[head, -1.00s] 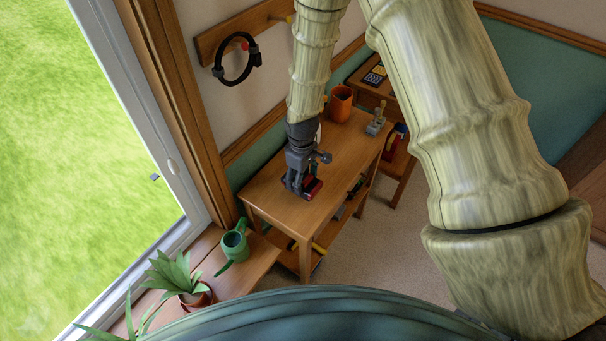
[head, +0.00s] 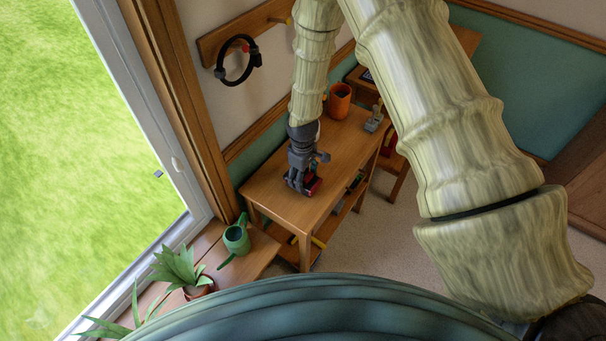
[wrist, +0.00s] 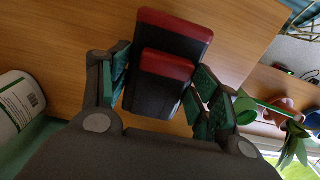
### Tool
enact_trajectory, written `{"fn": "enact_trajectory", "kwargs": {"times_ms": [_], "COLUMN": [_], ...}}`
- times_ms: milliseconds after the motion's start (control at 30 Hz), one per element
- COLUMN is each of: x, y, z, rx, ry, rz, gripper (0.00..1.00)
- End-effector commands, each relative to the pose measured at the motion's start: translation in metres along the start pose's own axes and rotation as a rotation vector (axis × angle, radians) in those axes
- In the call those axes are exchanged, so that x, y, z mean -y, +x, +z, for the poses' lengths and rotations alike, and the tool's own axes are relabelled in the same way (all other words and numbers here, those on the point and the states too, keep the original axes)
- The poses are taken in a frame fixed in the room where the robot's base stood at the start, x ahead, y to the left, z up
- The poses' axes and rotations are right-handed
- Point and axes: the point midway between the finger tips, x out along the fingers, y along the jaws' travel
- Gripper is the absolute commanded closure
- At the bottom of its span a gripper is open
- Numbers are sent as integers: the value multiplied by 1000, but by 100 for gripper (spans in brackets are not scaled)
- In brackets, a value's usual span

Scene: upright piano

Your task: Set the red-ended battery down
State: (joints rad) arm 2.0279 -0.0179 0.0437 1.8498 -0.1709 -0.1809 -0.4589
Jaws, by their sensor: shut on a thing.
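The red-ended battery (wrist: 163,92) has a dark body and a stepped red end. In the wrist view it sits between the two green-padded fingers of my gripper (wrist: 160,82), which is shut on it. In the head view my gripper (head: 299,180) points down over the wooden table (head: 270,190), and the battery (head: 313,187) shows as a small red and dark patch at its tip. The battery is at or just above the tabletop; I cannot tell whether it touches. My gripper hides part of it.
An orange mug (head: 339,100) and a small grey metal object (head: 374,119) stand toward the table's far end. A white labelled container (wrist: 18,105) is left in the wrist view. A green watering can (head: 237,238) and potted plant (head: 180,268) are nearer me. The table's near end is clear.

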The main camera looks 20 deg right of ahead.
Motion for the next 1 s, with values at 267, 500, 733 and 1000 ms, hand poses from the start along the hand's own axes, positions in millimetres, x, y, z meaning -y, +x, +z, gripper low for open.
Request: {"fn": "enact_trajectory", "kwargs": {"times_ms": [267,500,733,1000], "x": [0,0,0,0], "y": [3,2,1,-14], "z": [0,0,0,0], "rx": [0,0,0,-1], "ry": [0,0,0,0], "rz": [0,0,0,0], "gripper": [34,16,16,16]}}
